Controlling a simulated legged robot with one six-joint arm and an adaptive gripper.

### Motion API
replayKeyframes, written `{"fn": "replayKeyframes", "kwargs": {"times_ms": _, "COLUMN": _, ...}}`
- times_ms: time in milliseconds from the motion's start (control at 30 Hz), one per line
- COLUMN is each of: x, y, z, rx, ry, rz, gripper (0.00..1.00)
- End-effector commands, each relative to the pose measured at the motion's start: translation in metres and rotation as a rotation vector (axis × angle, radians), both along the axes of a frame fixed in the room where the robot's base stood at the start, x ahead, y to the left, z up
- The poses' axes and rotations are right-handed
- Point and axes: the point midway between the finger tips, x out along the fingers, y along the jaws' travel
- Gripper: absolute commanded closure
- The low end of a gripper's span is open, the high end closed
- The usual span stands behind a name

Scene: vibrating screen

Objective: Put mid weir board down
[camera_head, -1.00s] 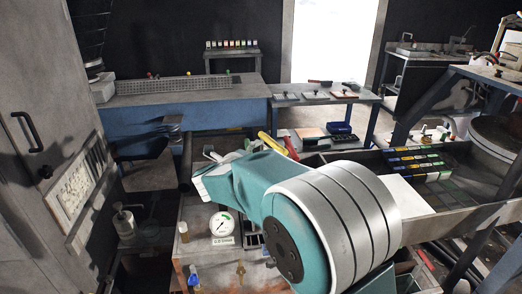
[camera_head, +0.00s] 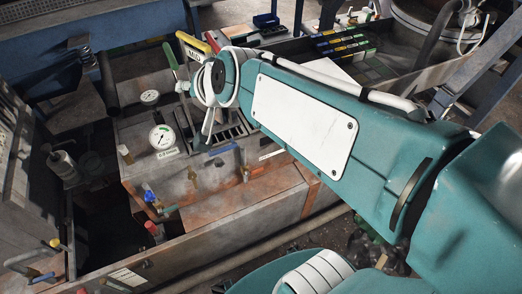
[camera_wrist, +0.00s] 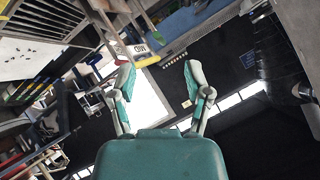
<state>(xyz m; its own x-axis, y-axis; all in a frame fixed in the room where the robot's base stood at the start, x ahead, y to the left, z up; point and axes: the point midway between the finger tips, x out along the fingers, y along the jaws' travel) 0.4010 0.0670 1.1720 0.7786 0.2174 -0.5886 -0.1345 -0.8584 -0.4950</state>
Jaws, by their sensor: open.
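The mid weir board has a yellow top bar and a white label reading MID (camera_head: 195,53). It stands among other coloured bars at the back of the grey tank (camera_head: 200,190) in the head view. In the wrist view the MID label (camera_wrist: 138,49) shows just beyond the left fingertip. My gripper (camera_wrist: 160,68) is open, with nothing between its fingers. In the head view my gripper is close in front of the board, partly hidden by my own wrist. The board's lower part is hidden, so I cannot tell how deep it sits.
A red bar (camera_head: 212,42) and a green handle (camera_head: 170,54) flank the board. A round gauge (camera_head: 162,137) and small coloured valve handles are on the tank. Coloured labelled blocks (camera_head: 340,42) lie in the trough at the back right.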

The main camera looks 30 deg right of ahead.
Motion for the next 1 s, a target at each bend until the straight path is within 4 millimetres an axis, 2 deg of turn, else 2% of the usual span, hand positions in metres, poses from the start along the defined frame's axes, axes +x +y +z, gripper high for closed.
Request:
{"fn": "replayKeyframes", "kwargs": {"times_ms": 33, "x": -0.027, "y": -0.01, "z": -0.009, "rx": -0.083, "ry": 0.046, "rz": 0.046, "gripper": 0.36}}
{"fn": "replayKeyframes", "kwargs": {"times_ms": 100, "x": -0.063, "y": -0.024, "z": -0.026, "rx": -0.207, "ry": 0.129, "rz": 0.112, "gripper": 0.36}}
{"fn": "replayKeyframes", "kwargs": {"times_ms": 200, "x": -0.107, "y": -0.044, "z": -0.047, "rx": -0.352, "ry": 0.239, "rz": 0.18, "gripper": 0.36}}
{"fn": "replayKeyframes", "kwargs": {"times_ms": 333, "x": -0.142, "y": -0.062, "z": -0.063, "rx": -0.462, "ry": 0.338, "rz": 0.226, "gripper": 0.36}}
{"fn": "replayKeyframes", "kwargs": {"times_ms": 467, "x": -0.152, "y": -0.067, "z": -0.068, "rx": -0.492, "ry": 0.37, "rz": 0.239, "gripper": 0.36}}
{"fn": "replayKeyframes", "kwargs": {"times_ms": 1000, "x": -0.15, "y": -0.066, "z": -0.067, "rx": -0.488, "ry": 0.368, "rz": 0.238, "gripper": 0.36}}
